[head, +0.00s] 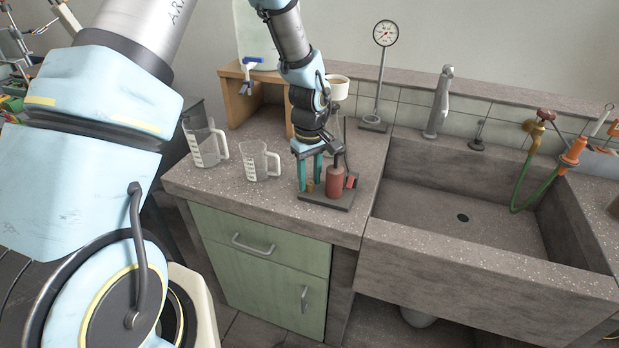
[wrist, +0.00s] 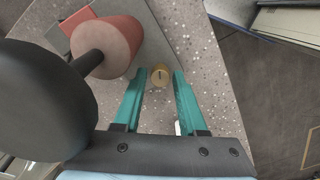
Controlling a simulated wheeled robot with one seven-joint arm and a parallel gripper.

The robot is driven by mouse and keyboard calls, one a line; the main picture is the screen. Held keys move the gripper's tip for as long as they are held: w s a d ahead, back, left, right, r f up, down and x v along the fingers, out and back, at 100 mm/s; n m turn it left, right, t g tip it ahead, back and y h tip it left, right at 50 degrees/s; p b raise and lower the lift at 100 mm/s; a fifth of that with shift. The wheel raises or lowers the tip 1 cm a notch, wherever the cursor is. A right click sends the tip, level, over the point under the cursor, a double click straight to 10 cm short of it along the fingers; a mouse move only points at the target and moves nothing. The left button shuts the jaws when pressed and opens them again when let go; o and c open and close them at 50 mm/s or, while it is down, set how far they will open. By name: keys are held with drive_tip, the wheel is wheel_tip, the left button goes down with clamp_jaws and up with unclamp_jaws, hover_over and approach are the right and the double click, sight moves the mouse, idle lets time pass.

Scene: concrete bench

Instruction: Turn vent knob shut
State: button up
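The vent knob is a small brass knob with a dark slot line on its top (wrist: 160,76). In the head view it shows low beside the red cylinder (head: 309,187). My gripper (head: 310,182) points down over it with two teal fingers. In the wrist view the fingertips (wrist: 161,73) stand on either side of the knob, with a narrow gap at each side, so the gripper looks open around it. The red cylinder (head: 335,182) stands on a dark base plate (head: 328,201), with a black rod rising from its top.
In the wrist view a large black disc (wrist: 45,100) on the rod sits close left of my fingers. Two clear measuring jugs (head: 260,162) (head: 205,145) stand to the left. A sink (head: 460,235) lies right. A dial gauge stand (head: 374,124) is behind.

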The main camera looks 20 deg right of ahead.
sight(310, 182)
drive_tip(key=shift+o, duration=1.3)
wheel_tip(310, 182, up, 11)
drive_tip(key=b, duration=0.2)
drive_tip(key=shift+f, duration=0.1)
